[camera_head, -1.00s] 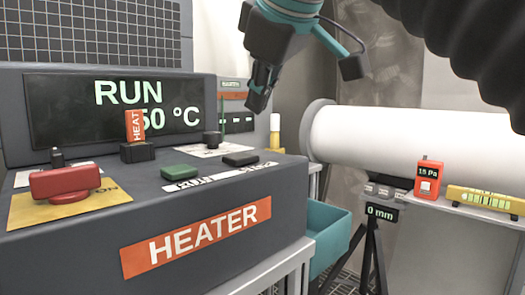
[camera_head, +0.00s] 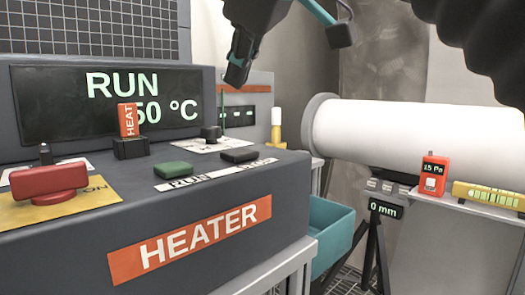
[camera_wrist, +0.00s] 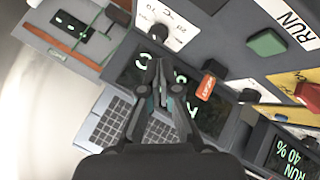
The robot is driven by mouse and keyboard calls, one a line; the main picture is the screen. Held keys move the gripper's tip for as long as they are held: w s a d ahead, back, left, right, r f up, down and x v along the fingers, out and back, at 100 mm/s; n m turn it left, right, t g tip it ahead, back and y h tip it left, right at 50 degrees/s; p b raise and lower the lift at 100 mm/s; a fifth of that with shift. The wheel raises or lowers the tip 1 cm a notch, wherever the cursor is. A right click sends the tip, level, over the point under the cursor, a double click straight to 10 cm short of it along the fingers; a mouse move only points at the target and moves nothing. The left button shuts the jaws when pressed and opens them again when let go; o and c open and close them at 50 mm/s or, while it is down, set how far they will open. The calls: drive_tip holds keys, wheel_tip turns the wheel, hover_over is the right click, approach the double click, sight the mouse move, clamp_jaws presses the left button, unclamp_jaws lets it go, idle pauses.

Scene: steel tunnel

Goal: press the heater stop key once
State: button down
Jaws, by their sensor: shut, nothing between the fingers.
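The heater (camera_head: 80,240) is a dark grey console with an orange HEATER label and a display (camera_head: 105,105) reading RUN and a partly hidden 50 °C. The black stop key (camera_head: 239,156) sits on its top panel, right of the green run key (camera_head: 173,169); its white label is only partly readable. My gripper (camera_head: 236,80) is shut and empty, pointing down in the air above and behind the stop key, apart from it. In the wrist view my gripper (camera_wrist: 163,72) shows closed fingers, with the green run key (camera_wrist: 267,43) at upper right.
A red knob (camera_head: 48,181) on a yellow plate stands at the panel's left. An orange-tagged block (camera_head: 130,147) and a black knob (camera_head: 210,133) stand behind the keys. A white pipe (camera_head: 410,138), a teal bin (camera_head: 330,235) and a red gauge (camera_head: 433,175) are at right.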

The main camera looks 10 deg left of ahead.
sight(240, 153)
drive_tip(key=shift+f+b, duration=2.45)
drive_tip(key=shift+f, duration=1.2)
drive_tip(key=shift+f, duration=0.15)
drive_tip(key=shift+f, duration=0.25)
drive_tip(key=shift+f+b, duration=0.5)
drive_tip(key=shift+b, duration=0.05)
drive_tip(key=shift+r, duration=0.1)
drive_tip(key=shift+r+p, duration=0.85)
drive_tip(key=shift+p, duration=0.2)
